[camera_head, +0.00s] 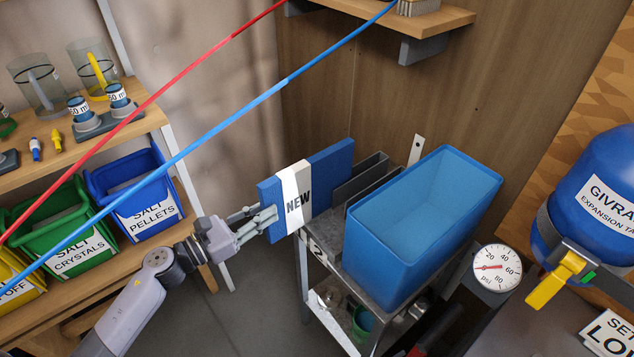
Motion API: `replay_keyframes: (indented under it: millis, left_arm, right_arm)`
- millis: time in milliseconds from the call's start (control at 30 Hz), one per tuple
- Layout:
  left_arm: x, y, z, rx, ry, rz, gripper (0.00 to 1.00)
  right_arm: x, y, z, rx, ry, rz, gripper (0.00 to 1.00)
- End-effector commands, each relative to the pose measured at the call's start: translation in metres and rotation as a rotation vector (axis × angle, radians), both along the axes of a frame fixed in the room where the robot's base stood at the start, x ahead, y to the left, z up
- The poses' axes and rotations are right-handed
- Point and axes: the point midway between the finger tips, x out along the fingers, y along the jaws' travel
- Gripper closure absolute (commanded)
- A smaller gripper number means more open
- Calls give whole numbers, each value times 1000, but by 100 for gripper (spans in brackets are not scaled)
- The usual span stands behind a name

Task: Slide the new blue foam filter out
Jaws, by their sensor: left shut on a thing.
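The blue foam filter (331,173) is a flat blue slab with a white band marked "NEW". It stands upright at the left end of a small metal stand. My left gripper (268,214) comes in from the lower left and is shut on the filter's left edge. The filter's right end is close to a dark slotted rack (362,178); I cannot tell whether part of it is still between the plates. My right gripper is not in view.
A blue open bin (390,245) stands on the metal stand (333,258), right of the rack. A pressure gauge (497,268) and a blue expansion tank (600,195) are at right. Shelves with salt bins (135,190) are at left. Red and blue lines cross the upper view.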

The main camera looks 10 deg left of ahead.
Motion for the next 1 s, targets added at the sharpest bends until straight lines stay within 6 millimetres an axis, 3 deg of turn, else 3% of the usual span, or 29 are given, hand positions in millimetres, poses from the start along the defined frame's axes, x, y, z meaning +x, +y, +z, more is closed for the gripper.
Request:
replay_keyframes:
  millis: [300, 800, 1000]
  left_arm:
    - [-1, 1, 0, -1, -1, 0, 100]
    - [-33, 26, 0, -1, -1, 1, 100]
    - [-36, 28, 1, -1, -2, 0, 100]
  right_arm:
    - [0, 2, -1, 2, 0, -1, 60]
    - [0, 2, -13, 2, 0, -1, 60]
    - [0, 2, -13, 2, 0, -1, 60]
